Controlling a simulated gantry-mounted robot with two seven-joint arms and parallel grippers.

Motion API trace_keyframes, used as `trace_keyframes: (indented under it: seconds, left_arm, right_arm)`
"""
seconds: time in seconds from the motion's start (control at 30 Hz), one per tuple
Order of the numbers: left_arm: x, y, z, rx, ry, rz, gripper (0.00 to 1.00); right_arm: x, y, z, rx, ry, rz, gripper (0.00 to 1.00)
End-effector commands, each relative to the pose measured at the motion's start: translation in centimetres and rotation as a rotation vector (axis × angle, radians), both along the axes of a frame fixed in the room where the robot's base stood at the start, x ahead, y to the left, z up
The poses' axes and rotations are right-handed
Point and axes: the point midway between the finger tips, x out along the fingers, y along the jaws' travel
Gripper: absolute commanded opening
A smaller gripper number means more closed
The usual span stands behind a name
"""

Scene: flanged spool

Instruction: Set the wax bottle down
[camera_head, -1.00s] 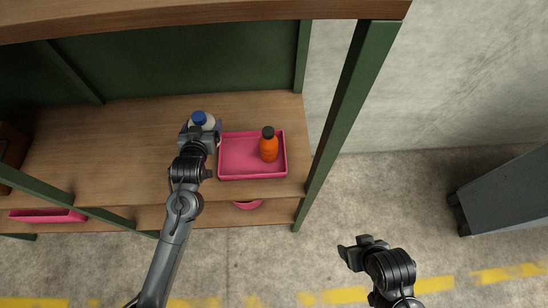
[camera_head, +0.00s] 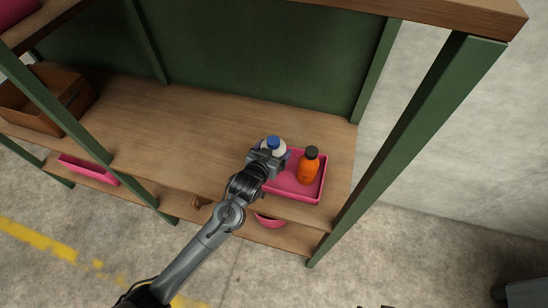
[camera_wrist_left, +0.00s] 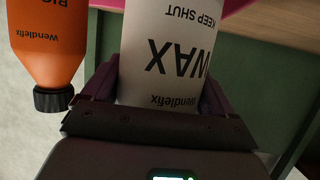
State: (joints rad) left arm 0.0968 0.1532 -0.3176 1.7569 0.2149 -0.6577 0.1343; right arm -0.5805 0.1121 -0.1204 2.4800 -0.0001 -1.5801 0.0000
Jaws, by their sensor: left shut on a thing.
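The wax bottle (camera_head: 274,145) is white with a blue cap. My left gripper (camera_head: 268,157) is shut on it. In the head view the bottle appears upright over the left part of the pink tray (camera_head: 293,196), covering that end; whether its base touches the tray is hidden. In the left wrist view the wax bottle (camera_wrist_left: 165,50), with its "WAX" label, is between the fingers (camera_wrist_left: 158,100). Only small dark tips, possibly of my right gripper (camera_head: 374,306), show at the bottom edge.
An orange bottle (camera_head: 308,168) with a dark cap stands in the tray, just right of the wax bottle. A green post (camera_head: 420,130) rises at the shelf's right end. The wooden shelf (camera_head: 190,130) left of the tray is clear up to a brown box (camera_head: 45,100).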

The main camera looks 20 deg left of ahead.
Motion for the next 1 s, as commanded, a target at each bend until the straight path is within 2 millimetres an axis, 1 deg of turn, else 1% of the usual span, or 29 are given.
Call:
trace_keyframes:
  seconds: [0.2,0.3,0.6,0.73,0.77,0.83,1.0]
  left_arm:
    - [0.0,0.0,-2.5,0.001,-0.001,0.000,0.36]
    - [0.0,0.0,-3.3,0.000,-0.001,-0.001,0.36]
    - [0.0,0.0,-3.3,-0.001,-0.003,-0.001,0.36]
    - [0.0,0.0,-3.7,-0.001,-0.003,-0.001,0.36]
    - [0.0,0.0,-3.9,0.000,0.001,0.000,0.88]
    - [0.0,0.0,-3.8,0.000,0.001,0.000,0.99]
    - [0.0,0.0,-3.8,0.000,0.001,0.000,1.00]
  right_arm:
    - [0.0,-0.1,-0.7,-0.005,-0.001,0.004,0.68]
    - [0.0,-0.3,-0.9,-0.010,-0.001,0.006,0.68]
    - [0.0,-0.3,-0.9,-0.013,-0.001,0.008,0.68]
    - [0.0,-0.3,-0.9,-0.012,-0.001,0.007,0.68]
    - [0.0,-0.3,-0.9,-0.010,-0.001,0.006,0.68]
    - [0.0,-0.2,-0.9,-0.009,0.000,0.005,0.68]
    - [0.0,-0.1,-0.9,-0.005,-0.001,0.003,0.68]
